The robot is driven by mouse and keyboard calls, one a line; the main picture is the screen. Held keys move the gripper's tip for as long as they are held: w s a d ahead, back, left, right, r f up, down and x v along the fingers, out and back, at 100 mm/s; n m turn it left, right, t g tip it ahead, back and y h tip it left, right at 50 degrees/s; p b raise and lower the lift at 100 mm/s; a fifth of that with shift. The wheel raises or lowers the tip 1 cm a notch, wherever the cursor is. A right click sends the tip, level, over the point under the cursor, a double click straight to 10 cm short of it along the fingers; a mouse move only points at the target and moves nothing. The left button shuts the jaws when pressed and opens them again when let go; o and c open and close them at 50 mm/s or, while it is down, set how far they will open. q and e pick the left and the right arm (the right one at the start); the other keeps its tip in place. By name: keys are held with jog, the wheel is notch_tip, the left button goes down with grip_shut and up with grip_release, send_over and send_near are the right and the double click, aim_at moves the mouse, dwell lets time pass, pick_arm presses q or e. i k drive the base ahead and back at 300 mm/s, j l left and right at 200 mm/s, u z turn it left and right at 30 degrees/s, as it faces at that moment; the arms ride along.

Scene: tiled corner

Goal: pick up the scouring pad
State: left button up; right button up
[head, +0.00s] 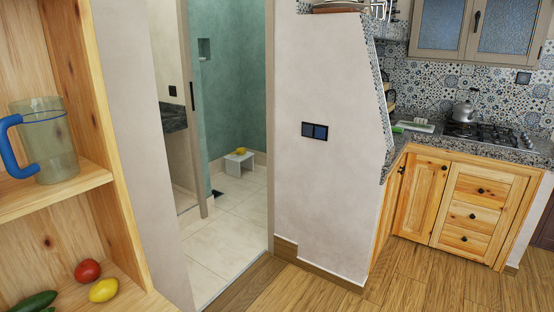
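No scouring pad can be told for certain from here. A small green item (398,129) lies on the speckled kitchen counter, next to a flat white item (415,126); it is too small to identify. A small yellow item (240,151) sits on a low white stool (237,163) in the green-walled room beyond the doorway; it is also too small to identify. Neither of my grippers is in view.
A wooden shelf (95,178) at near left holds a blue-handled pitcher (55,140), a tomato (87,271), a lemon (103,290) and a green vegetable (36,302). A kettle (464,114) stands on the stove (482,135). The wooden floor (400,285) before the cabinets is clear.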

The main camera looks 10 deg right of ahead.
aim_at(396, 129)
jog(key=i+l, duration=0.25)
jog(key=l, duration=0.15)
jog(key=i+l, duration=0.3)
jog(key=l, duration=0.15)
jog(key=i+l, duration=0.25)
jog(key=l, duration=0.15)
jog(key=i+l, duration=0.55)
jog(key=l, duration=0.3)
jog(key=i+l+u, duration=0.1)
jog(key=i+l, duration=0.65)
jog(key=l, duration=0.15)
jog(key=i+l, duration=0.4)
jog(key=l, duration=0.15)
jog(key=i+l, duration=0.45)
jog(key=l, duration=0.15)
